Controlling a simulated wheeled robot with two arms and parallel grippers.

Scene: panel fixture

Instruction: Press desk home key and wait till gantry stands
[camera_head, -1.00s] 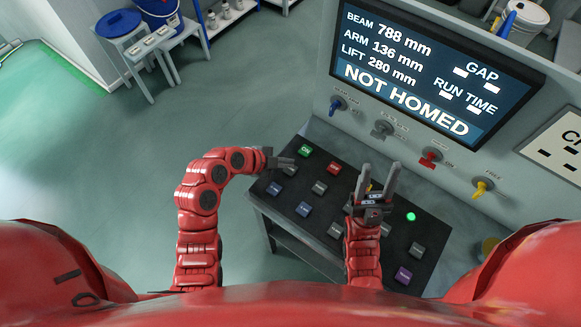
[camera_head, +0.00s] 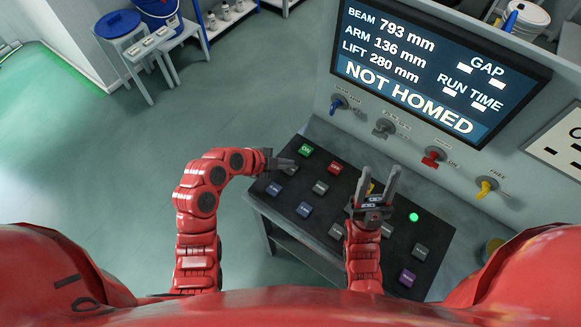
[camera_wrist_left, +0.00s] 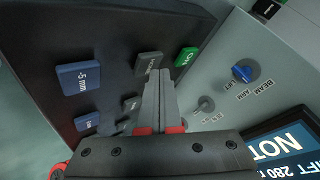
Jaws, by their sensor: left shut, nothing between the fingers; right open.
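The desk (camera_head: 330,235) carries green, red, grey, blue and purple keys. My left gripper (camera_head: 284,163) is shut and empty, its tips over the desk's far left part beside a grey key (camera_head: 290,171). In the left wrist view the closed fingers (camera_wrist_left: 158,85) point at this grey key (camera_wrist_left: 148,63), next to the green ON key (camera_wrist_left: 186,57); its label is hard to read, and I cannot tell whether the tips touch it. The screen (camera_head: 432,70) reads BEAM 793 mm, ARM 136 mm, LIFT 280 mm and NOT HOMED. My right gripper (camera_head: 379,182) is open above the desk's middle.
Blue (camera_head: 338,103), grey (camera_head: 383,128), red (camera_head: 433,157) and yellow (camera_head: 486,186) switches line the panel beneath the screen. A green lamp (camera_head: 413,217) glows on the desk. The floor left of the desk is clear.

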